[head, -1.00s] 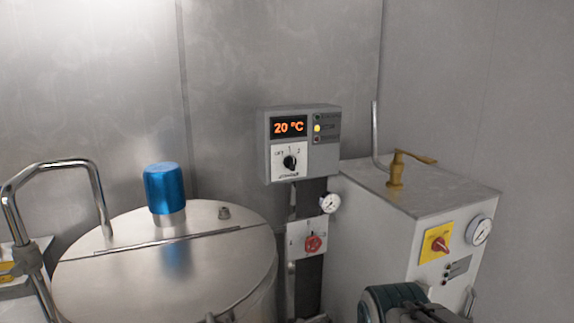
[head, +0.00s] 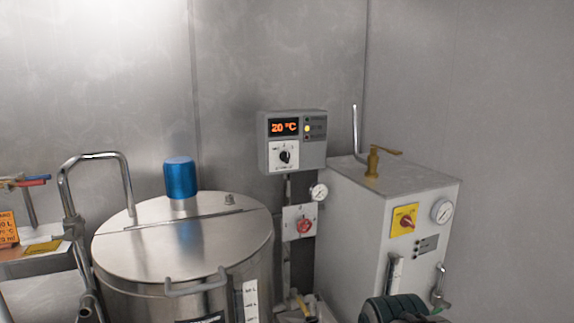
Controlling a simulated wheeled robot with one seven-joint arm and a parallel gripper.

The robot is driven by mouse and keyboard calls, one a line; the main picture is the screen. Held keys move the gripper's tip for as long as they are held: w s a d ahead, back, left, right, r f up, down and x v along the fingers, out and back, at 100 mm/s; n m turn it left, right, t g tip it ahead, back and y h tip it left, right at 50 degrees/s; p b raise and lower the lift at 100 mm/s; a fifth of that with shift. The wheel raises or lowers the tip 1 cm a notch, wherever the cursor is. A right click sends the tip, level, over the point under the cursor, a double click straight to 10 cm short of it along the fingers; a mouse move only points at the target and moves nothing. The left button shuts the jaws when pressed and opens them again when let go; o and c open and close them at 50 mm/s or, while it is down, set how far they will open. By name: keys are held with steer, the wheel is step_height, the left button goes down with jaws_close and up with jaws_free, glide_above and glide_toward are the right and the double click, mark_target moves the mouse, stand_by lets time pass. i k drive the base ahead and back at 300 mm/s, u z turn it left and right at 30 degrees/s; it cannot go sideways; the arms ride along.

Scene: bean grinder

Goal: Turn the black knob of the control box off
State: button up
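The grey control box (head: 313,152) is mounted on a post in front of the back wall, in the middle of the head view. Its display reads 20 °C in orange, and a yellow light glows beside it. The black knob (head: 285,157) sits on a white plate below the display. Its pointer is too small to read surely. My gripper's fingers cannot be made out. A dark green-black rounded part at the bottom edge, right of centre, may belong to my arm. Nothing touches the knob.
A steel tank (head: 180,250) with a blue cap (head: 180,178) stands left of the box. A red knob (head: 304,226) is below the box. A white cabinet (head: 385,215) with a brass valve (head: 373,162) and gauge stands right. A bent steel pipe (head: 64,190) rises at left.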

mark_target(285, 156)
steer(key=z, duration=0.05)
steer(key=i, duration=1.25)
steer(key=u, duration=0.65)
